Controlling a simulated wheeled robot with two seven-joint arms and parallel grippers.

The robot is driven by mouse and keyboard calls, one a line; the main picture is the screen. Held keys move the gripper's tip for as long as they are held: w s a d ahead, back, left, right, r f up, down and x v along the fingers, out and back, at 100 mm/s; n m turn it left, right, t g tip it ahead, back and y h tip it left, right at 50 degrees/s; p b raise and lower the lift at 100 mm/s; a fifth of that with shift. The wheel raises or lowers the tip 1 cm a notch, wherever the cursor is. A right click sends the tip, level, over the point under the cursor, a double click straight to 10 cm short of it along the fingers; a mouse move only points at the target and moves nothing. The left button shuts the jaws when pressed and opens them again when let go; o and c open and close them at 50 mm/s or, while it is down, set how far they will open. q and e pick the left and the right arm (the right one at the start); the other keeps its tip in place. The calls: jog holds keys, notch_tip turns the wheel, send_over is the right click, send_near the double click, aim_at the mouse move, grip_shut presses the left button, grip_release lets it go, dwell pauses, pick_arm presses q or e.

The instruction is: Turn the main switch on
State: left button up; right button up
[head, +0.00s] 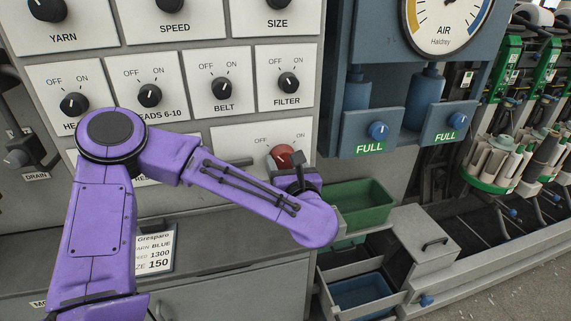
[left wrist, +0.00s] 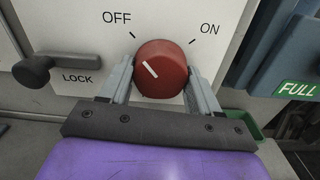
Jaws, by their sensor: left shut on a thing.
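The main switch is a red round knob (head: 286,156) on a pale plate low on the panel, marked OFF and ON. It also shows in the left wrist view (left wrist: 162,68), where its white pointer line tilts up and left toward OFF. My left gripper (left wrist: 162,82) has one finger on each side of the knob and is shut on it. In the head view the left gripper (head: 292,172) is mostly hidden behind my purple arm. The plate's name text is hidden by the arm. My right gripper is not in view.
A lever marked LOCK (left wrist: 45,70) sticks out left of the knob. Rows of black knobs, such as FILTER (head: 288,83), sit above. A green bin (head: 365,205) and an open drawer (head: 350,282) lie at lower right. Blue FULL units (head: 370,133) jut out at right.

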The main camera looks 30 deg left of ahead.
pick_arm(q)
jog(key=m, duration=0.4)
jog(key=shift+r, duration=0.1)
jog(key=m, duration=0.3)
jog(key=shift+m+p, duration=0.4)
jog(key=m+p, duration=0.1)
jog(key=m, duration=0.3)
jog(key=shift+r+p, duration=0.1)
jog(key=shift+p, duration=0.25)
jog(key=m+p, duration=0.1)
jog(key=m, duration=0.3)
jog(key=shift+p, duration=0.35)
jog(key=shift+m, duration=0.6)
jog(key=shift+p, duration=0.3)
jog(key=shift+f, duration=0.2)
jog(key=o, duration=1)
jog(key=shift+o, duration=0.2)
jog(key=shift+d, duration=0.1)
